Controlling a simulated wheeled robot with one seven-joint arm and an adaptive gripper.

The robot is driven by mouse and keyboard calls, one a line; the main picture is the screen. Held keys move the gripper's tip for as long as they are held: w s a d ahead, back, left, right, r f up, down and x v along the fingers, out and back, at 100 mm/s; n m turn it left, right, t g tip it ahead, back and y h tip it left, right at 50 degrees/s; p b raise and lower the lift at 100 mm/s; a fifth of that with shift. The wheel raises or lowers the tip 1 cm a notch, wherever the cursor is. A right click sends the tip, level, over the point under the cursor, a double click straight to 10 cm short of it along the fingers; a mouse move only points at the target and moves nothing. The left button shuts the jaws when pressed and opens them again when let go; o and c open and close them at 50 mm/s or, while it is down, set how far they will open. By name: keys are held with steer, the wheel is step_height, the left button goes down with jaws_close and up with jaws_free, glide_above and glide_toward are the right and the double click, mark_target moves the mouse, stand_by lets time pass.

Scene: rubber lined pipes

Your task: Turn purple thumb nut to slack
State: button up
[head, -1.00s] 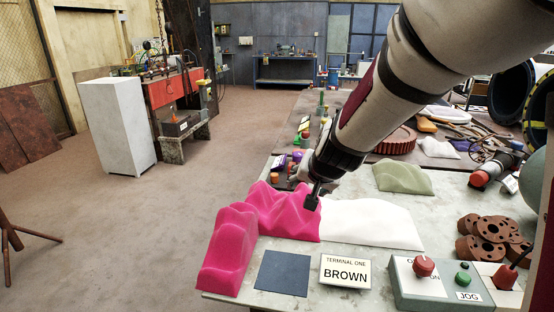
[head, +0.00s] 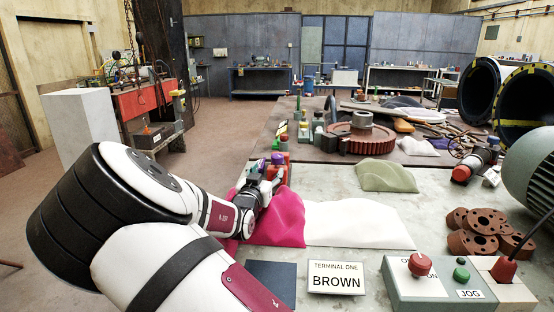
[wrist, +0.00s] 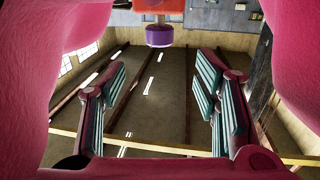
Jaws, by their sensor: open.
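The purple thumb nut (wrist: 159,37) shows at the top centre of the wrist view, below an orange-red part (wrist: 158,6). In the head view, a small purple piece (head: 278,158) sits just beyond my gripper, which I take to be the same nut. My gripper (wrist: 162,80) is open, with its two ribbed fingers apart and nothing between them. The nut lies ahead of the fingertips and above the gap in the wrist picture. In the head view my gripper (head: 268,175) is small and partly hidden behind the pink form and my arm.
A pink lumpy form (head: 279,220) stands close to my wrist, and pink surfaces flank the wrist view. A white form (head: 357,224), a green form (head: 387,176), a sign (head: 338,278) and a control box (head: 425,292) stand on the table.

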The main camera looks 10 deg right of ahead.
mark_target(276, 159)
steer(key=b+x, duration=0.1)
steer(key=x, duration=1.1)
steer(key=shift+w+d, duration=0.15)
steer(key=shift+w, duration=0.1)
steer(key=c, duration=1.2)
